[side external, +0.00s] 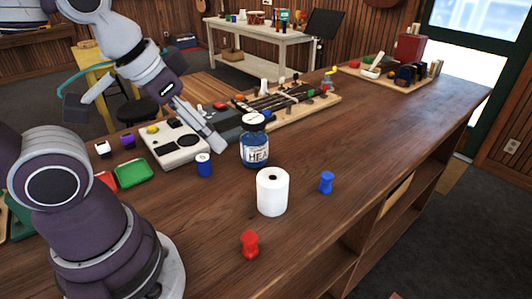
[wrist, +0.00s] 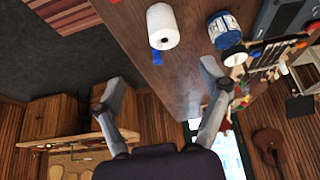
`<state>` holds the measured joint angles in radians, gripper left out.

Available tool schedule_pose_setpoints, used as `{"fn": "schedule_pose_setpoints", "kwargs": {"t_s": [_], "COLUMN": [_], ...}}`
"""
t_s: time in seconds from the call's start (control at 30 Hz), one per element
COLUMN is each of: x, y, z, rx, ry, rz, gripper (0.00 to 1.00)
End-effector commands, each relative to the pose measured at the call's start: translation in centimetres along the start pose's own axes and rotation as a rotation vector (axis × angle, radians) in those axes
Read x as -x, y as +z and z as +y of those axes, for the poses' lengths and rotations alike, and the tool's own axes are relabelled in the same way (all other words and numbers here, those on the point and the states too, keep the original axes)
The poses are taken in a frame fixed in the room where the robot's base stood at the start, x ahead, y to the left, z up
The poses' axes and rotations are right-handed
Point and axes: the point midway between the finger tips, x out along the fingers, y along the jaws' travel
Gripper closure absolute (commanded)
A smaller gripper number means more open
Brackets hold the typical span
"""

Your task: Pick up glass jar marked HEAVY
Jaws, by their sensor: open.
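The glass jar (side external: 256,152) stands upright on the wooden counter, blue inside, with a dark-rimmed, pale-topped lid. Its white label shows "HEA"; the rest is cut off from sight. In the wrist view the jar (wrist: 224,30) is at upper right, just beyond my right-hand finger. My gripper (side external: 150,122) is open and empty, left of the jar in the side view, with one finger reaching toward it. In the wrist view its fingers (wrist: 160,76) are spread wide, and the jar is not between them.
A white roll (side external: 272,192) stands in front of the jar. A blue can (side external: 204,165), a blue piece (side external: 326,182) and a red piece (side external: 250,244) are nearby. A grey-white device (side external: 178,142) and a ukulele neck fixture (side external: 285,100) lie behind.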

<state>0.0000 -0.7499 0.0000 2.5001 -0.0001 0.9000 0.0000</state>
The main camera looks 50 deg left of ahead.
Motion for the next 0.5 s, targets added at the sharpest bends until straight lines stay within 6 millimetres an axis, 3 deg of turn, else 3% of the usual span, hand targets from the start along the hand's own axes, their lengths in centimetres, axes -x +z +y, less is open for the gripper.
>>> {"fn": "schedule_pose_setpoints", "kwargs": {"t_s": [0.03,0.13,0.5], "x": [0.00,0.00,-0.07], "y": [0.00,0.00,-0.49], "z": [0.00,0.00,-0.21], "rx": [0.000,0.000,0.024], "ry": [0.000,0.000,-0.006], "rz": [0.000,0.000,-0.006], "gripper": [0.13,0.00,0.00]}}
